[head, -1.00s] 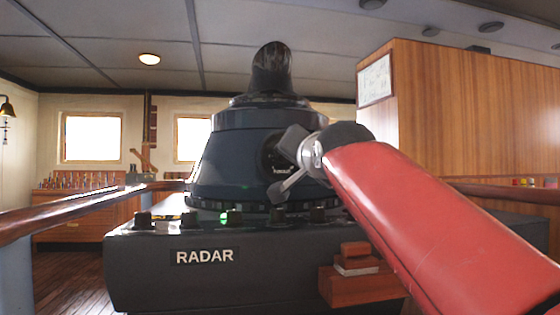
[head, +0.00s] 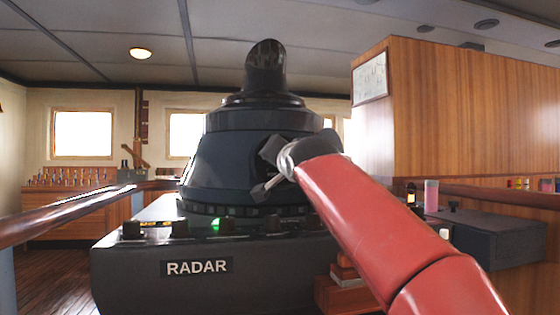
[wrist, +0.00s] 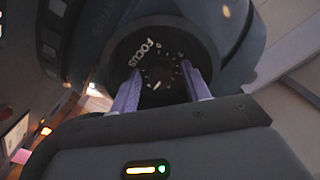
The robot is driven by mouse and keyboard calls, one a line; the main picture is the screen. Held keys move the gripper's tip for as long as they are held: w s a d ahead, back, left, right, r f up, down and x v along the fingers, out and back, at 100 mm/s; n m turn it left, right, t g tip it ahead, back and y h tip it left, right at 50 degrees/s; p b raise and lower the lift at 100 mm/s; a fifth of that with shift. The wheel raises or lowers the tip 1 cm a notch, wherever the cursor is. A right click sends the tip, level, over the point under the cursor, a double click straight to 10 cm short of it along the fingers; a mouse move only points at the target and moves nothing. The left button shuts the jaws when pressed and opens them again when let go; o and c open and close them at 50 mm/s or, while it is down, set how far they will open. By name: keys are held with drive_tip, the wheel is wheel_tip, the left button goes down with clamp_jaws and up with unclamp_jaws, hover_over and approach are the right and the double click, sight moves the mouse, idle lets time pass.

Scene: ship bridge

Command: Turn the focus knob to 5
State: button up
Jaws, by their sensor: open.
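The focus knob (wrist: 159,74) sits in the middle of a dark round dial marked FOCUS in the wrist view. White marks ring it, and a pale pointer mark shows on its lower part; the numbers are too small to read. My gripper (wrist: 161,82) is open, with one pale finger on each side of the knob in this view. I cannot tell whether the fingers touch it. In the head view my gripper (head: 266,170) is at the front right of the radar's dark housing (head: 222,165), and it hides most of the dial.
The radar console (head: 130,268) has a row of small knobs and a green light along its front top edge. A wooden cabinet (head: 455,120) stands to the right, with a grey box (head: 490,237) below it. A wooden rail (head: 60,217) runs at the left.

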drive_tip(key=c, duration=1)
drive_tip(key=shift+n, duration=0.4)
drive_tip(key=shift+n+p, duration=2.05)
drive_tip(key=shift+n, duration=5.45)
drive_tip(key=o, duration=1)
